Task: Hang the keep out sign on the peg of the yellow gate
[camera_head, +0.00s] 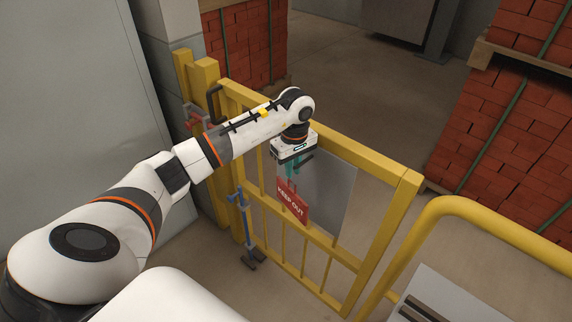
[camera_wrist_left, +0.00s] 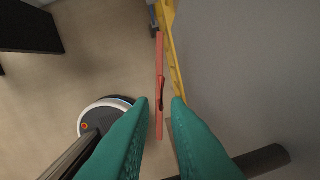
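The red keep out sign (camera_head: 292,205) hangs upright, lettering visible, in front of the grey panel (camera_head: 335,190) of the yellow gate (camera_head: 375,165). Red straps rise from it towards my left gripper (camera_head: 291,177), just above. In the left wrist view the sign (camera_wrist_left: 160,60) shows edge-on beyond the teal fingertips of the left gripper (camera_wrist_left: 162,101). The fingers are apart, with a gap on each side of the sign's edge. A dark rod (camera_wrist_left: 262,161) lies beside the right finger; I cannot tell whether it is the peg. What bears the sign is hidden. My right gripper is out of view.
A blue and grey upright fitting (camera_head: 243,215) stands at the gate's left part. A yellow tube rail (camera_head: 480,220) is at the right. Brick stacks (camera_head: 515,130) stand behind the gate. A grey wall (camera_head: 70,90) is at the left.

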